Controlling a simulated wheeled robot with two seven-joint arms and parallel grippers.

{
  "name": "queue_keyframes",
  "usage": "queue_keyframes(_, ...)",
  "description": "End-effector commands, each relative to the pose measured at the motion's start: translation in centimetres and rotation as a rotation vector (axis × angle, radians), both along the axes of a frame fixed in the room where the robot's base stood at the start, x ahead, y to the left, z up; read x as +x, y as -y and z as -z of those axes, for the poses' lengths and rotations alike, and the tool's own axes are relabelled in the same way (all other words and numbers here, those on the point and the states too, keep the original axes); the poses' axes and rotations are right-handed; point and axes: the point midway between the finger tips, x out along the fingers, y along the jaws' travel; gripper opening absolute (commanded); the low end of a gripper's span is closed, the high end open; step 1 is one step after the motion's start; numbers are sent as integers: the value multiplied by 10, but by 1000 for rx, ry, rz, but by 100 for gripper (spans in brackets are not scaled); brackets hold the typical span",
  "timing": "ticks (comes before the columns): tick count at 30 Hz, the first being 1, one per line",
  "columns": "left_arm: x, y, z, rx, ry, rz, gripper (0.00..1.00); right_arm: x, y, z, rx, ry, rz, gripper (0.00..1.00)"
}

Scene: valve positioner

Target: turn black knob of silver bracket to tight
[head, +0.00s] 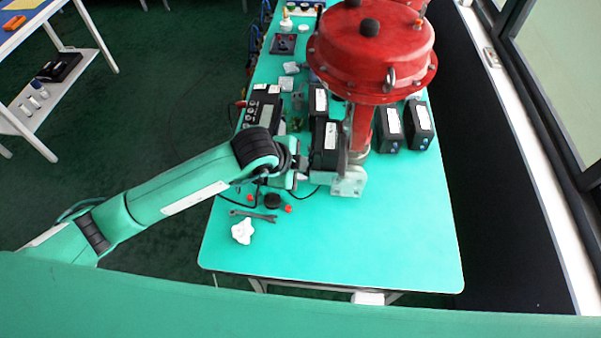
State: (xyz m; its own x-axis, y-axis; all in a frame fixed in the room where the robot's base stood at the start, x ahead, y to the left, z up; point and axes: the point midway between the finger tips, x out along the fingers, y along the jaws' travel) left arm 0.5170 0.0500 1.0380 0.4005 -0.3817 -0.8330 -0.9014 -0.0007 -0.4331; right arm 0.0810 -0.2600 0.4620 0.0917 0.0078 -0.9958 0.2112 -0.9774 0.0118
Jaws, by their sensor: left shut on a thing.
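The silver bracket (348,183) stands at the base of the red valve actuator (372,50), near the middle of the table. A black box (326,143) sits directly behind and left of it. My left gripper (303,168) reaches in from the left and is shut at the left side of the bracket and box. The black knob is hidden between its fingers, so its turn angle cannot be seen. My right gripper is not in view.
A wrench (253,215), a black round piece (272,201), small red pieces and a white star-shaped knob (242,231) lie on the green table (360,245). Black boxes (419,124) stand right of the actuator. The table's front right is clear.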

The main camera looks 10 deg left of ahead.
Motion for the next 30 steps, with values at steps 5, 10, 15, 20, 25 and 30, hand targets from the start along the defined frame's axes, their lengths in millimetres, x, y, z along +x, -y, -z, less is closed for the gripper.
queue_keyframes(5,0,-1,1,3,13,-1,0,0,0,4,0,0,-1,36)
queue_keyframes(10,0,-1,0,3,15,-1,0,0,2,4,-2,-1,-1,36)
queue_keyframes(15,0,-1,0,3,14,-1,0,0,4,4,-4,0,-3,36)
queue_keyframes(20,0,-1,0,2,14,0,31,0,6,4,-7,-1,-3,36)
queue_keyframes(25,0,0,0,1,14,0,31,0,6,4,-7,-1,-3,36)
queue_keyframes(30,-4,-4,-7,-1,16,0,31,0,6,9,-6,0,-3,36)
